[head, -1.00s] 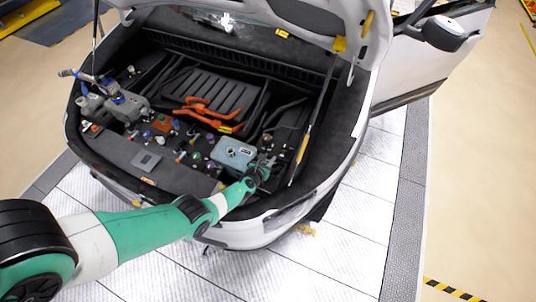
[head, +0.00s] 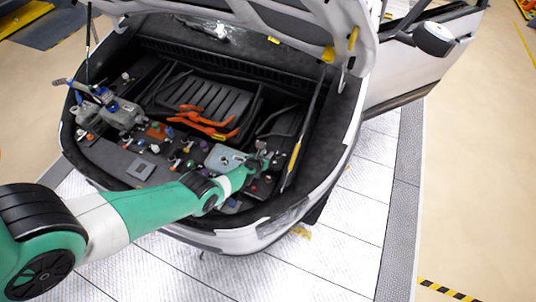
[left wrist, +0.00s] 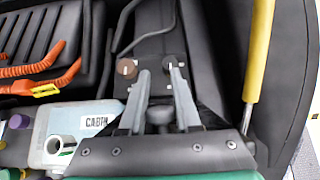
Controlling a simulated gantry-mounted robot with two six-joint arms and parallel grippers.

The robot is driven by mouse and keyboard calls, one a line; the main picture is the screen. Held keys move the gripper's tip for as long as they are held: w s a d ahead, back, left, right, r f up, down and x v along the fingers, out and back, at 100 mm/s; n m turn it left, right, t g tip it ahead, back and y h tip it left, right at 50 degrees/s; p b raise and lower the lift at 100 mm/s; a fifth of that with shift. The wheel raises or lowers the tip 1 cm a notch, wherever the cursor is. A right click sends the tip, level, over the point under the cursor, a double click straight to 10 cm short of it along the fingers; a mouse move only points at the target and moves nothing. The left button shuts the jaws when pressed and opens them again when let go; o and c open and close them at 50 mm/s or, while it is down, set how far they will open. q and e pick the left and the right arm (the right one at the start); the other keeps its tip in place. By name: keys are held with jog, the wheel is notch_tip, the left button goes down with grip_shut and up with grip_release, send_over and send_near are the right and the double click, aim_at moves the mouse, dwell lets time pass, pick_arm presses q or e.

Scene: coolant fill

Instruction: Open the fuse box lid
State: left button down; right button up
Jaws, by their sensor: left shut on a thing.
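A black box-like panel (left wrist: 155,45), which I take to be the fuse box lid, lies ahead of my left gripper in the left wrist view. My left gripper (left wrist: 160,80) has its two grey fingers closed in around a dark knob-like part (left wrist: 160,115), which I take to be the lid's handle. The fingers hide part of it. In the head view my left gripper (head: 264,161) is at the right side of the engine bay, right of the pale blue reservoir (head: 222,157). I cannot tell how far the lid is raised. My right gripper is not in view.
A yellow-handled rod (left wrist: 258,50) stands close to the right of the gripper. Orange cables (head: 205,119) lie left of it. Small coloured caps (head: 178,150) crowd the bay. The raised hood (head: 290,20) hangs above.

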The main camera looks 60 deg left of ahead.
pick_arm(q)
jog(key=shift+s+d+f, duration=0.15)
jog(key=shift+s+f, duration=0.1)
jog(key=shift+f, duration=0.1)
dwell(0.6)
jog(key=c, duration=0.6)
grip_release()
jog(key=shift+c, duration=0.2)
jog(key=shift+r, duration=0.15)
